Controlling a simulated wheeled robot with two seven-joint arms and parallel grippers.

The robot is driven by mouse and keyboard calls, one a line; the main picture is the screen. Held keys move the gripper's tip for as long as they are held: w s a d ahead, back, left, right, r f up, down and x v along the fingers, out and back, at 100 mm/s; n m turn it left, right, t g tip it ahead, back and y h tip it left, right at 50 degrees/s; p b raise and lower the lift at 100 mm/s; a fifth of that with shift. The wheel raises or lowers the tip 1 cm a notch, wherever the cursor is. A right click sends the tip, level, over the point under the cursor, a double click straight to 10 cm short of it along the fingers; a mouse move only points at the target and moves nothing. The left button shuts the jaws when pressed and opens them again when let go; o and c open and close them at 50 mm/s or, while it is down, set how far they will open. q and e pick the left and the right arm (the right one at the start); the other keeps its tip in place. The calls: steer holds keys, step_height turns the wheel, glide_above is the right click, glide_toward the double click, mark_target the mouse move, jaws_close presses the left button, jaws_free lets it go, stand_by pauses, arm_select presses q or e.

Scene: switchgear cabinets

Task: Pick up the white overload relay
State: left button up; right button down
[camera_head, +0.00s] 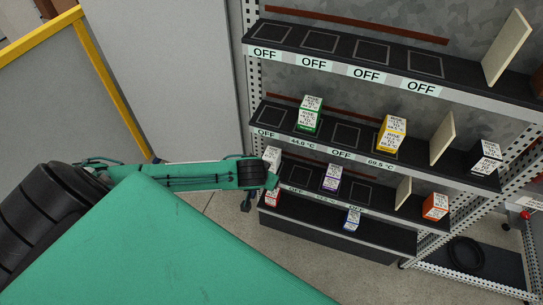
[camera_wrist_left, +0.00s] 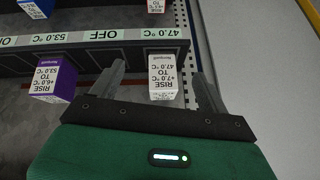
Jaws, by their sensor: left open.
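The white overload relay (camera_head: 272,157) is a small white box with printed text at the left end of the third shelf from the top. Gaps show on both sides, and I cannot tell how deep the fingers reach. My right gripper is out of view.
A purple relay (camera_head: 332,178) stands to the right on the same shelf, also in the wrist view (camera_wrist_left: 53,78). A red-marked box (camera_head: 271,198) and a blue-marked box (camera_head: 352,219) stand below. A perforated upright (camera_head: 254,75) and grey wall panel (camera_head: 180,80) border the left side.

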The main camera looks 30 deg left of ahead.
mark_target(271, 156)
arm_select(q)
steer(key=w, duration=0.2)
steer(key=w+a+p, duration=0.1)
steer(key=w, duration=0.1)
steer(key=w+a, duration=0.1)
steer(key=w, duration=0.1)
steer(key=shift+w+r+p, duration=0.1)
steer(key=shift+w+p, duration=0.05)
steer(key=shift+p, duration=0.25)
steer(key=shift+w+a, duration=0.2)
steer(key=shift+w, duration=0.3)
steer(key=shift+w+a+p, duration=0.15)
steer(key=shift+w+p, duration=0.15)
steer(key=shift+w, duration=0.2)
steer(key=shift+p+x, duration=0.35)
steer(key=shift+x, duration=2.2)
steer(key=shift+s, duration=0.1)
steer(key=c, duration=1.3)
